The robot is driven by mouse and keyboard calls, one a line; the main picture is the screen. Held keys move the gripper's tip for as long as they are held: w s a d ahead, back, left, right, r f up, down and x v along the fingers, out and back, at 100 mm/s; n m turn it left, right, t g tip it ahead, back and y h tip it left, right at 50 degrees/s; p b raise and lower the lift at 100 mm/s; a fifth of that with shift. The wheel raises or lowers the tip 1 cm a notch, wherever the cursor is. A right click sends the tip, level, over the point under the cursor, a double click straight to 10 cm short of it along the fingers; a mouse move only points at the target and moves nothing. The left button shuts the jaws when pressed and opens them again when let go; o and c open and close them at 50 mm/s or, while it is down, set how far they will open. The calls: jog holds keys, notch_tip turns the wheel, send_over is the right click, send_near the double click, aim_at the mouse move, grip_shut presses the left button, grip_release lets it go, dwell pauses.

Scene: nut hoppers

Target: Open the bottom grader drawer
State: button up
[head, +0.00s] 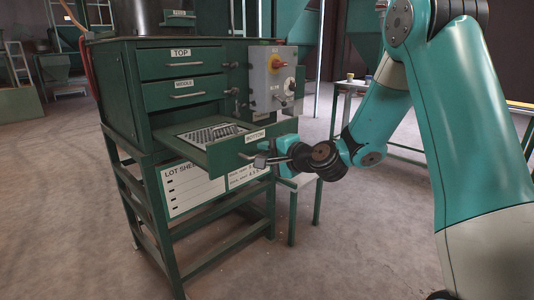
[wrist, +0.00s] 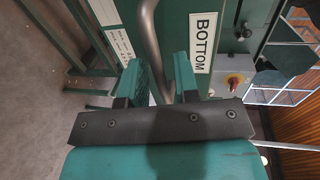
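The bottom drawer (head: 200,158) of the green grader cabinet stands pulled well out, with a perforated grey screen visible inside. Its front bears the BOTTOM label (head: 255,135), which also shows in the wrist view (wrist: 202,43). My gripper (head: 262,158) is at the drawer front. The exact contact is partly hidden by the gripper body.
The top drawer (head: 181,63) and middle drawer (head: 185,93) are shut. A grey control box (head: 272,80) with a red knob is on the cabinet's right. A lot sheet (head: 195,187) hangs below on the green stand. A small table (head: 352,84) stands behind my arm. Floor in front is clear.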

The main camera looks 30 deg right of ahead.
jog(key=shift+s, duration=0.1)
jog(key=b+v, duration=0.9)
jog(key=v, duration=0.8)
jog(key=shift+s+r, duration=0.1)
